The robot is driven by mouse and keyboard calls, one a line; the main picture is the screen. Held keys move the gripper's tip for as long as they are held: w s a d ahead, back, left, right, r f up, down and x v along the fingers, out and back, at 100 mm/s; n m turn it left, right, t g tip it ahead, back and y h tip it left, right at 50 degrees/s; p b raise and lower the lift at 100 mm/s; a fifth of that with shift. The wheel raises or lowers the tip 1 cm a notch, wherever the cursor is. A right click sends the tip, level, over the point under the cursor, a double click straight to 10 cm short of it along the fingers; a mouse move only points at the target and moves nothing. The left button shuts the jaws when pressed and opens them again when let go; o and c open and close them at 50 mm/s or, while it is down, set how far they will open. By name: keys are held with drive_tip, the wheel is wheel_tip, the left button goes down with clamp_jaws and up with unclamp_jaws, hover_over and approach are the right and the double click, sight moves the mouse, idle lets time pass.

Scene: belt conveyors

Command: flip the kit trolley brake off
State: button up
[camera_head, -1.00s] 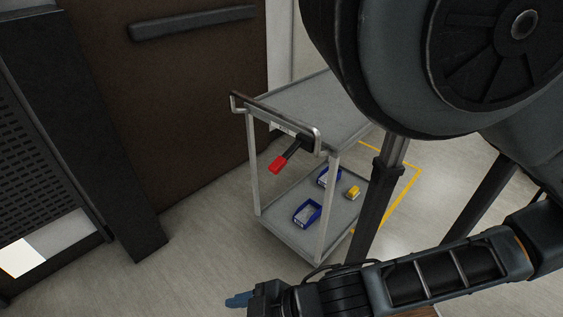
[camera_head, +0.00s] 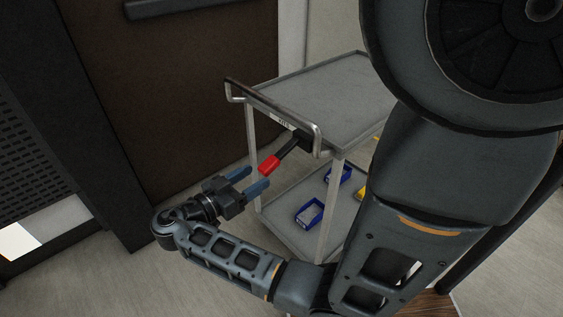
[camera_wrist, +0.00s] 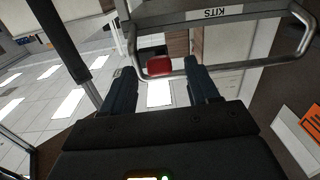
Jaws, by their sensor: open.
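The kit trolley (camera_head: 340,95) is a grey two-shelf cart with a push handle (camera_head: 270,112) at its near end. The brake lever is black with a red grip (camera_head: 268,165) and angles down and left from below the handle. My gripper (camera_head: 257,178) is open just left of and below the red grip, with its blue fingers pointing toward it. In the wrist view the red grip (camera_wrist: 159,65) shows between and beyond the fingertips of my gripper (camera_wrist: 157,68). I cannot tell whether the fingers touch it. A "KITS" label (camera_wrist: 229,12) is on the trolley.
Blue bins (camera_head: 309,214) sit on the trolley's lower shelf. A brown panel (camera_head: 170,90) stands behind and left of the trolley. A dark perforated cabinet (camera_head: 30,140) is at the left. Bare floor lies in front.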

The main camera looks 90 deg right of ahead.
sight(275, 164)
drive_tip(key=shift+s+d+r+m+g+y, duration=0.3)
drive_tip(key=shift+s+m+g, duration=0.1)
drive_tip(key=p+x, duration=0.2)
drive_tip(key=x, duration=0.5)
drive_tip(key=shift+f, duration=0.1)
clamp_jaws()
